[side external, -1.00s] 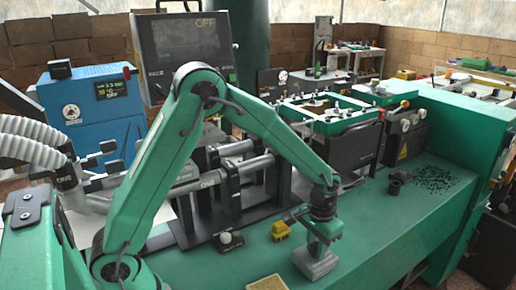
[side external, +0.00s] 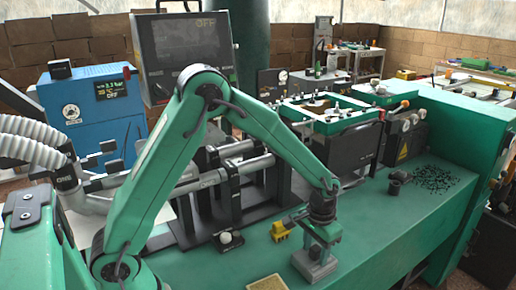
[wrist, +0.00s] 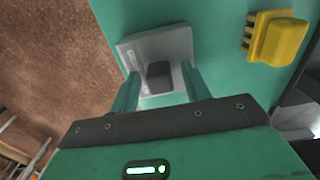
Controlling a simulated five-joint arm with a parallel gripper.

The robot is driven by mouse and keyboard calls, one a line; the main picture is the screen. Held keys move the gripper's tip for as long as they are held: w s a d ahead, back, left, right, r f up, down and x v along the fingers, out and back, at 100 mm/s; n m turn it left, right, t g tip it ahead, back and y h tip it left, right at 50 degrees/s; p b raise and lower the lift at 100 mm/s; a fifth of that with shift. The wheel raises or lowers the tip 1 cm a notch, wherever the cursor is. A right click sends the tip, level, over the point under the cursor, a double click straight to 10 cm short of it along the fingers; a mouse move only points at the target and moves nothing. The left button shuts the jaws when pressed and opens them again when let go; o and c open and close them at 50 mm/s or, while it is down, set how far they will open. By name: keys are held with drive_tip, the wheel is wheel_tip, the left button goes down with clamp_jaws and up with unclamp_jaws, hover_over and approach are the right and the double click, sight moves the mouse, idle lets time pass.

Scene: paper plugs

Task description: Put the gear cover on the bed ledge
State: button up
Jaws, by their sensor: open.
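A light grey block with a dark knob on top, which looks like the gear cover (side external: 314,268), sits on the green bed near its front edge. In the wrist view the gear cover (wrist: 172,45) lies just beyond my fingers, with its dark knob between them. My gripper (side external: 320,248) is directly above it, pointing down. The wrist view shows my gripper (wrist: 160,82) open, one finger on each side of the knob. I cannot tell whether the fingers touch it. The green bed ledge (side external: 385,225) extends to the right.
A yellow toothed piece (side external: 281,231) stands just left of my gripper; it also shows in the wrist view (wrist: 277,40). A dark cylindrical fitting (side external: 398,182) and scattered dark bits (side external: 432,180) lie farther right. A tan pad (side external: 268,283) is at the front edge. The bed's middle right is clear.

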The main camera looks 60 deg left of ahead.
sight(316, 248)
drive_tip(key=shift+r, duration=0.1)
wheel_tip(316, 248, up, 12)
idle(0.6)
idle(0.5)
drive_tip(key=s+a+r+t, duration=0.2)
drive_tip(key=s+r, duration=0.1)
drive_tip(key=s, duration=0.4)
drive_tip(key=s+a+r+t, duration=0.1)
drive_tip(key=s+a+r, duration=0.1)
drive_tip(key=s, duration=0.5)
drive_tip(key=s+a+r+t, duration=0.2)
drive_tip(key=s+a+r, duration=0.1)
drive_tip(key=s, duration=0.4)
drive_tip(key=shift+a+r+t, duration=0.3)
drive_tip(key=shift+a+r, duration=0.05)
drive_tip(key=shift+a, duration=0.15)
